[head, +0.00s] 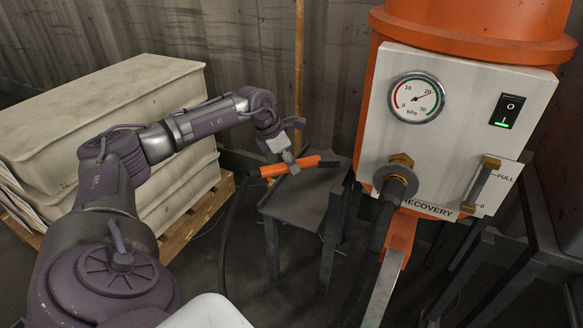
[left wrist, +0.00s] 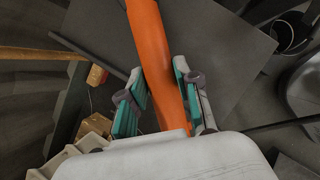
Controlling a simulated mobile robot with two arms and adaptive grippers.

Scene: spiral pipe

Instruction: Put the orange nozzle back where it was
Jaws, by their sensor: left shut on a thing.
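The orange nozzle (head: 308,162) is a slim orange tube with a dark tip at its right end. A black hose (head: 226,225) runs from its left end down to the floor. My left gripper (head: 291,165) is shut on the nozzle near its middle, at the grey stool (head: 300,207). I cannot tell whether the nozzle touches the stool top. In the left wrist view, the orange nozzle (left wrist: 148,35) passes between the teal pads of the left gripper (left wrist: 163,80), above a dark flat top. My right gripper is out of view.
An orange recovery machine (head: 470,20) with a white panel, gauge (head: 416,97) and green-lit switch (head: 507,110) stands at the right. A thick dark hose (head: 385,220) drops from its port. White stacked slabs (head: 95,105) on a wooden pallet (head: 208,205) fill the left. A wooden pole (head: 299,60) stands behind.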

